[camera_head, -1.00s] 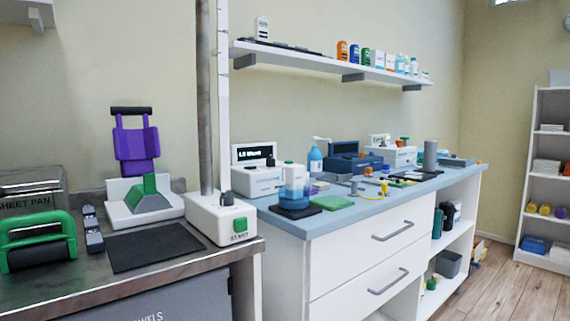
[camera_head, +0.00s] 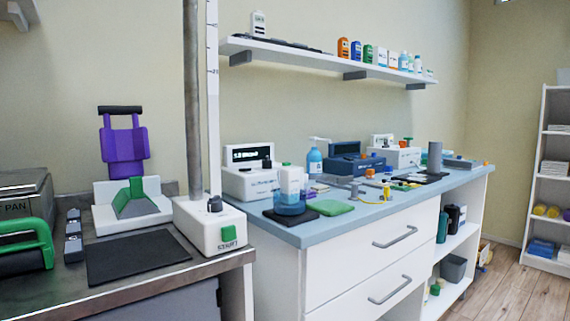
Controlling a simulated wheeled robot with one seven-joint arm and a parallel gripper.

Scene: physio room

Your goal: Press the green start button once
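A black knob (camera_head: 214,203) sits on top of the base. A grey metal post (camera_head: 194,110) and a white graduated rule (camera_head: 213,90) rise from it. The base stands at the right end of the steel counter (camera_head: 200,265). Nothing covers the button. My gripper is not in this view.
A black mat (camera_head: 135,257) lies left of the base. A purple device (camera_head: 124,147) stands behind a white-and-green stand (camera_head: 133,205). The blue-topped white cabinet (camera_head: 345,250) adjoins on the right, with bottles and devices on it. A shelf (camera_head: 330,62) hangs above.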

